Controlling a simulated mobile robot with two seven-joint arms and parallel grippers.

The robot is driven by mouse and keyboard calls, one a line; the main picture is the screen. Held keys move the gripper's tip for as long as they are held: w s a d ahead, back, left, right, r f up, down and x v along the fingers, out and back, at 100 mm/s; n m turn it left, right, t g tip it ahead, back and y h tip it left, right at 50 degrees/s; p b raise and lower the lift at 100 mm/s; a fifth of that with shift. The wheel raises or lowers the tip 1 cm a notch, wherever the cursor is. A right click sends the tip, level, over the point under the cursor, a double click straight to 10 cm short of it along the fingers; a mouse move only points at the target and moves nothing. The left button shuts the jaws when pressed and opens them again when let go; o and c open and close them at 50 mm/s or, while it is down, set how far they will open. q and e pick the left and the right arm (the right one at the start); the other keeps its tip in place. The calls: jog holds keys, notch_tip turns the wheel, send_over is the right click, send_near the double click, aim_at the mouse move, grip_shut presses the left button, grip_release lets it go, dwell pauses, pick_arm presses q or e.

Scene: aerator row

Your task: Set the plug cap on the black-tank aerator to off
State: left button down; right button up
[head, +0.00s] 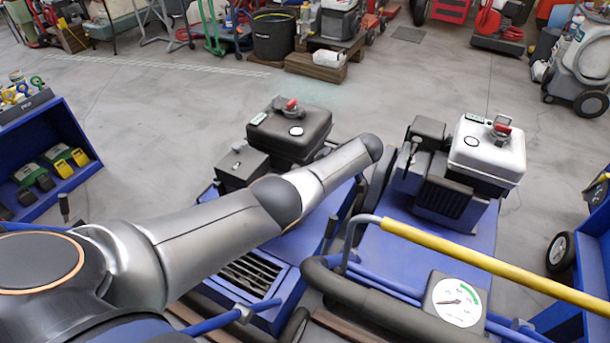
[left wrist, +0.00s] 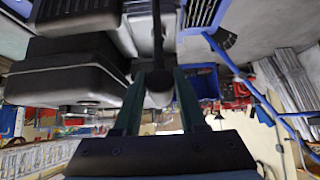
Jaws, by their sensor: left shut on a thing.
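I cannot tell which part is the plug cap. My left arm crosses in front of this aerator, and its gripper is hidden in the head view. In the left wrist view my left gripper (left wrist: 158,100) is shut on a dark rod with a rounded end (left wrist: 158,82). The black tank (left wrist: 75,80) hangs upside down beside it. My right gripper is not in view.
The white-tank aerator (head: 490,150) stands close on the right. A yellow bar (head: 500,265) and a gauge (head: 457,300) are in the right foreground. A blue shelf (head: 50,150) stands at left. Open concrete floor lies behind the aerators.

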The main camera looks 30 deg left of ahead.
pick_arm(q)
jog(key=shift+d+f, duration=0.15)
jog(key=shift+d, duration=0.3)
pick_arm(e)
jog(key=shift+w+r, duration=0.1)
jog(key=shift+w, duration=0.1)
pick_arm(q)
jog(key=c, duration=0.9)
grip_release()
jog(key=o, duration=0.4)
jog(key=shift+a, duration=0.1)
jog(key=shift+o, duration=0.2)
jog(key=shift+a, duration=0.1)
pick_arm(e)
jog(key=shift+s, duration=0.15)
pick_arm(q)
jog(key=p+v, duration=0.2)
jog(key=v, duration=1)
jog(key=shift+r, duration=0.35)
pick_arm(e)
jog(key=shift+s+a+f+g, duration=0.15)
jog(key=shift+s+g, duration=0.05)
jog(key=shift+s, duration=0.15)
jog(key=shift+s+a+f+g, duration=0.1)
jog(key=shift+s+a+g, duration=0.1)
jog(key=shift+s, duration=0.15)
